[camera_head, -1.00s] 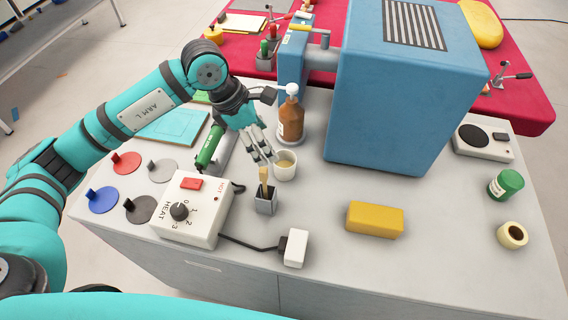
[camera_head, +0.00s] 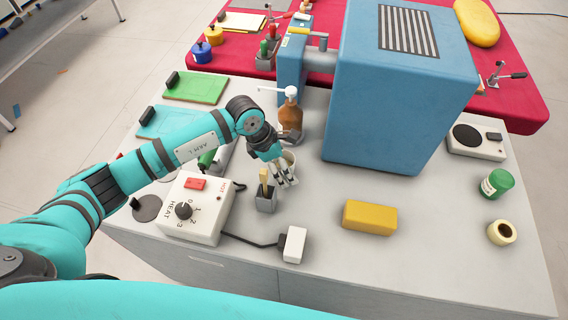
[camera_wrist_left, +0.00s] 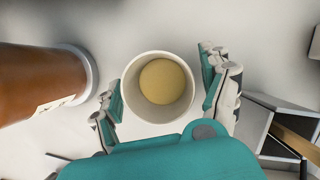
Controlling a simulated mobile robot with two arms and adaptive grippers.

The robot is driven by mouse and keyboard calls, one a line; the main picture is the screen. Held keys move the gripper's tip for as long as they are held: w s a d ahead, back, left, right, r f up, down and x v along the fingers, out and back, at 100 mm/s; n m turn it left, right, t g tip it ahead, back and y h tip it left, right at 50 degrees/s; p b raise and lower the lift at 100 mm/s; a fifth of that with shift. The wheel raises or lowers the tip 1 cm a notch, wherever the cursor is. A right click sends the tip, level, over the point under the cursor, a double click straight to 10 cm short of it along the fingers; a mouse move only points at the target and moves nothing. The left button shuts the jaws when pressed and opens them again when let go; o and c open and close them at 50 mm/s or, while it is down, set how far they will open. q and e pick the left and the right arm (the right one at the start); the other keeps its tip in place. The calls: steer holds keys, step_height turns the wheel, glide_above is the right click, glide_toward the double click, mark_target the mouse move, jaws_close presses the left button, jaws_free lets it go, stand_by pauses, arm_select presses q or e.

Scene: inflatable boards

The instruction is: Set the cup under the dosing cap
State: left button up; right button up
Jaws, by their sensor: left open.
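The white cup (camera_head: 290,157) stands on the grey worktop, partly hidden by my left gripper (camera_head: 284,178). In the left wrist view, the cup (camera_wrist_left: 128,88) shows from above with a tan round patch inside. My left gripper (camera_wrist_left: 165,98) is open, with its fingers on either side of the cup; I cannot tell whether they touch it. The brown bottle (camera_head: 286,121) stands just behind the cup and carries the white dosing cap (camera_head: 291,91), whose thin spout points left. The bottle (camera_wrist_left: 35,85) also fills the left of the wrist view. My right gripper is not in view.
A white heater box (camera_head: 196,208) is at left. A large blue machine (camera_head: 400,90) stands at right. A yellow block (camera_head: 369,217) lies at front right, with free worktop around it.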

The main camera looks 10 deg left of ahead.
arm_select(q)
steer(key=c, duration=1.4)
steer(key=shift+r, duration=0.15)
